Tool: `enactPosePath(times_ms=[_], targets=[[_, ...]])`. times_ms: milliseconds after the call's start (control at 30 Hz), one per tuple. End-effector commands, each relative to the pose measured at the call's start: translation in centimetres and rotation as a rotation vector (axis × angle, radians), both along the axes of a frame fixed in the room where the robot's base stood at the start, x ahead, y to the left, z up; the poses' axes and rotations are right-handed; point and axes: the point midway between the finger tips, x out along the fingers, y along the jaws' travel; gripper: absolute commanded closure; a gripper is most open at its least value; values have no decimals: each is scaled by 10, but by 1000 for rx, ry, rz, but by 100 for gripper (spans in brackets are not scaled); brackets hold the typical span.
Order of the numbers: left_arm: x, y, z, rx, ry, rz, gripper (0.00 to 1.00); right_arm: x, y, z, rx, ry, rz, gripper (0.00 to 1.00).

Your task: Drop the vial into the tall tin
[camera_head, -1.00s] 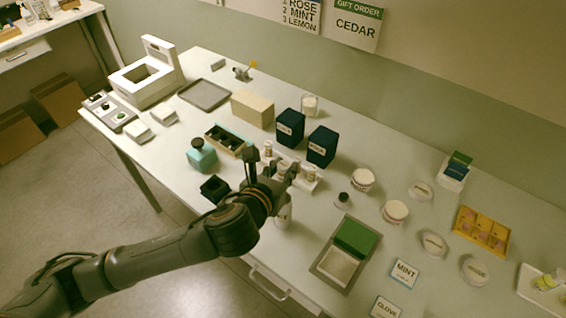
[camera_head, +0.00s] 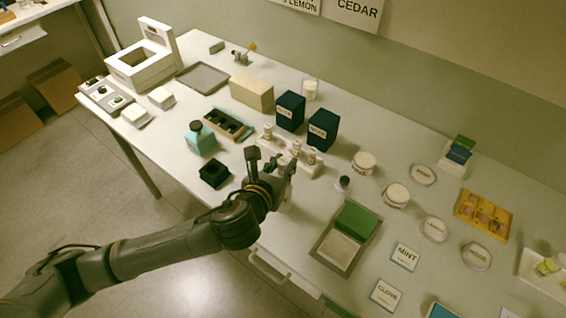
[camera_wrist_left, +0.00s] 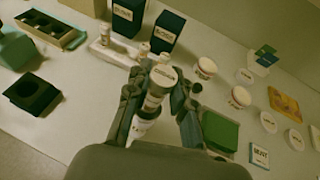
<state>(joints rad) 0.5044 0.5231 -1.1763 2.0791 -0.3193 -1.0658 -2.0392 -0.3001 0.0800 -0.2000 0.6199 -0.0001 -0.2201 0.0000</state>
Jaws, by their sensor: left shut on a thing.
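My left gripper (camera_head: 281,172) is at the front of the table, just before the white vial rack (camera_head: 305,163). It is shut on a small vial (camera_wrist_left: 160,82) with a pale round top and a brownish label, which stands roughly upright between the fingers in the left wrist view. Directly below the vial is a white cylindrical container (camera_wrist_left: 143,126), perhaps the tall tin, largely hidden by vial and gripper. I cannot tell whether the vial's lower end is inside it or above it. Other vials (camera_head: 268,131) stand in the rack. My right gripper is not in view.
Two dark blue boxes (camera_head: 323,128) stand behind the rack. A black holder (camera_head: 214,172) and a teal bottle (camera_head: 200,138) are to the left. A green-and-grey tray (camera_head: 332,255), white jars (camera_head: 396,194) and label cards (camera_head: 405,256) lie to the right.

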Motion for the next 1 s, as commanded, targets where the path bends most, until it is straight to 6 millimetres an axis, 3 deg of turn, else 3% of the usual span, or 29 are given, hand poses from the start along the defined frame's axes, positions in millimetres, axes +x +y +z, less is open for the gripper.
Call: enactPosePath(times_ms=[1000], targets=[[0,0,0,1,0,0,98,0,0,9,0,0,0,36]])
